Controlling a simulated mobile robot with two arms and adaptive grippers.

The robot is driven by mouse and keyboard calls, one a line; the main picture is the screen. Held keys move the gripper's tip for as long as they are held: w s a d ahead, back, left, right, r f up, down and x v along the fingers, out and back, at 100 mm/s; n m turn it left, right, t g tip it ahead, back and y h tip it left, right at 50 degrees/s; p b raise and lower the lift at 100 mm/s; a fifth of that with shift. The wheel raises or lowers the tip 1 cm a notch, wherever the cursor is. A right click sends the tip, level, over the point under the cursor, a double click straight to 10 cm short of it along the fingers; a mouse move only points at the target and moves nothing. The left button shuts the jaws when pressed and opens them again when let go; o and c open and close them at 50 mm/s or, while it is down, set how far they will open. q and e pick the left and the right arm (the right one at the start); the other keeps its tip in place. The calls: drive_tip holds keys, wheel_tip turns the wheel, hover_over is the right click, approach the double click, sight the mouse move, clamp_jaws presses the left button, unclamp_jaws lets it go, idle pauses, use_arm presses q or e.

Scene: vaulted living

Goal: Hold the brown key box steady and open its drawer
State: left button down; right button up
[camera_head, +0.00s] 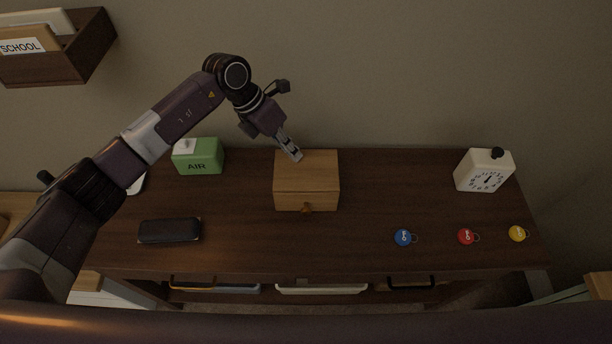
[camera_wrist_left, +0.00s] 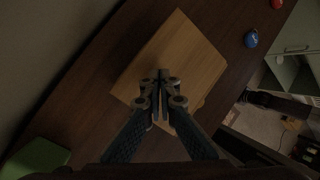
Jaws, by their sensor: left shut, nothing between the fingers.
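The brown key box (camera_head: 307,171) stands at the back middle of the dark wooden table, with its drawer front facing me. A small round knob (camera_head: 307,207) sits low on the drawer front, and the drawer looks shut. My left gripper (camera_head: 297,157) is shut and empty, with its fingertips over the back part of the box top. In the left wrist view the fingertips (camera_wrist_left: 161,74) show in front of the box top (camera_wrist_left: 187,52). I cannot tell whether they touch it. My right gripper is in neither view.
A green AIR box (camera_head: 199,157) and a dark case (camera_head: 169,230) are at the left. A white timer (camera_head: 484,170) stands at the right back. Blue (camera_head: 403,237), red (camera_head: 466,236) and yellow (camera_head: 517,233) tags lie at the front right. The table in front of the box is clear.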

use_arm(q)
drive_tip(key=shift+f+b, duration=0.65)
drive_tip(key=shift+f, duration=0.1)
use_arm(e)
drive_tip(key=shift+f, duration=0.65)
use_arm(q)
drive_tip(key=shift+s+f, duration=0.1)
drive_tip(key=shift+s, duration=0.05)
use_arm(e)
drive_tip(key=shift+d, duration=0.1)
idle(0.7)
